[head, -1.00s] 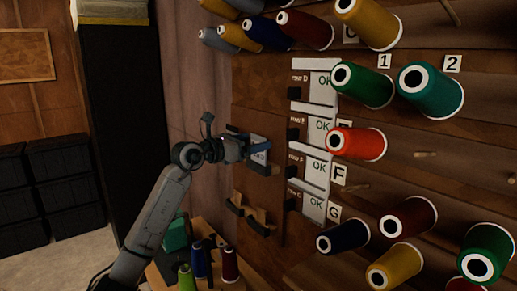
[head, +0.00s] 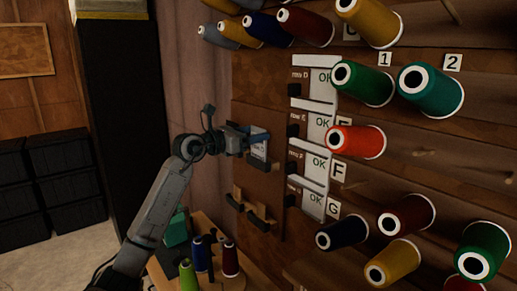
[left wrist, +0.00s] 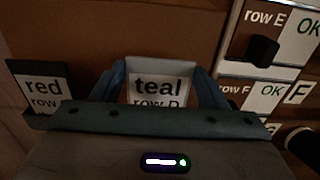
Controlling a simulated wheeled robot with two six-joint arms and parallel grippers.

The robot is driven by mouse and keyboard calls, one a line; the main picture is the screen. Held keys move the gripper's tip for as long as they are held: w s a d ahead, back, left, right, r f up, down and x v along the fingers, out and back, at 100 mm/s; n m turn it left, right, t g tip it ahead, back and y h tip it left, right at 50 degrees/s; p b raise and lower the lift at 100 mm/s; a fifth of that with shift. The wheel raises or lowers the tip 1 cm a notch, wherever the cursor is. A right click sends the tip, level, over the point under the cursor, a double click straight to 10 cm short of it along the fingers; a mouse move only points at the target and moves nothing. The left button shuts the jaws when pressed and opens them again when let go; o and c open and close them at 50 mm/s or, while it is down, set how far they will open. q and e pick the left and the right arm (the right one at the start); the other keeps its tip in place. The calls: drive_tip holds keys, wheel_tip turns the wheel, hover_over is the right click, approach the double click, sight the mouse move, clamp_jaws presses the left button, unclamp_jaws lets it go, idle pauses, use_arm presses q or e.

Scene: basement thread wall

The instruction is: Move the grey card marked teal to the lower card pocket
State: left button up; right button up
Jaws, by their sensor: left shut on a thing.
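The grey card marked teal, row D (left wrist: 158,88), stands upright between the two blue fingers of my left gripper (left wrist: 163,88) in the left wrist view. In the head view the left gripper (head: 258,142) is at the brown wall panel, shut on the card (head: 259,152), which shows only in part. Below it are two small dark ledge-like pockets (head: 261,221), with tan wood behind them and no card visible in them. Whether the held card touches a holder behind it is hidden. My right gripper is not in view.
A dark card marked red (left wrist: 40,88) sits in a holder left of my gripper. White OK row labels (head: 318,129) with black knobs are to the right. Thread cones (head: 355,142) jut from the wall. A small table with spools (head: 230,260) stands below.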

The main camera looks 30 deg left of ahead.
use_arm(q)
wheel_tip(320, 180, up, 4)
drive_tip(key=shift+f+p, duration=0.1)
drive_tip(key=shift+p, duration=1.1)
drive_tip(key=shift+f, duration=0.1)
